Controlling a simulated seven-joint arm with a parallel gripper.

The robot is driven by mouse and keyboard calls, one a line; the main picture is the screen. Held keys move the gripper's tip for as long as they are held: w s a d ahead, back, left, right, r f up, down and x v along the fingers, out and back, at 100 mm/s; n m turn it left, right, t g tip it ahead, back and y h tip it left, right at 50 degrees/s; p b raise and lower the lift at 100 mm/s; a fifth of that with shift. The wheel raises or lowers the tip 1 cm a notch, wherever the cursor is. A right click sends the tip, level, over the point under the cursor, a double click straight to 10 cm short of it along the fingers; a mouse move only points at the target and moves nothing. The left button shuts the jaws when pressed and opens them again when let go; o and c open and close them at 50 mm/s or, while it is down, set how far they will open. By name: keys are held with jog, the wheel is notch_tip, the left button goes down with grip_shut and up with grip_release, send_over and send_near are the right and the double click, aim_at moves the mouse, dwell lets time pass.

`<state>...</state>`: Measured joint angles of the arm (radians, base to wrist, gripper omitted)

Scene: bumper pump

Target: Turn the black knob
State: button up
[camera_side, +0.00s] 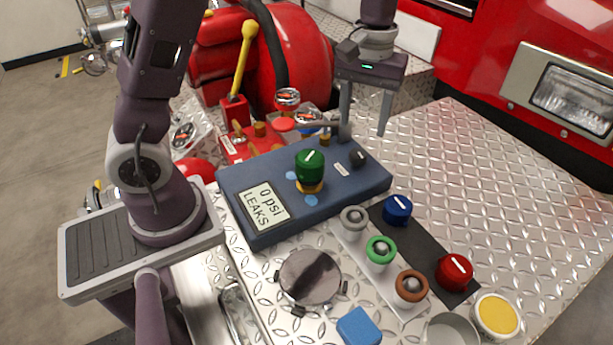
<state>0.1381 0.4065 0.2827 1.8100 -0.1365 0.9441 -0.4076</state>
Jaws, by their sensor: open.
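The black knob (357,157) is small and round and sits near the far right end of the blue box (325,195). A small white label lies beside it on the box. My gripper (364,137) points down with its two fingers apart, above and just behind the knob in the picture. Nothing shows between the fingers. The left fingertip ends near a grey pipe fitting at the box's far edge; I cannot tell whether they touch. The knob is in full view.
On the box stand a green knob (310,165) on a yellow base and a display (264,206) reading "0 psi LEAKS". Several coloured fittings and caps lie in front, among them a blue cap (397,209). The metal tread plate (490,170) at right is clear.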

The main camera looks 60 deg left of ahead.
aim_at(359, 152)
notch_tip(359, 152, down, 7)
jog(key=shift+f, duration=0.1)
grip_shut()
dwell(0.6)
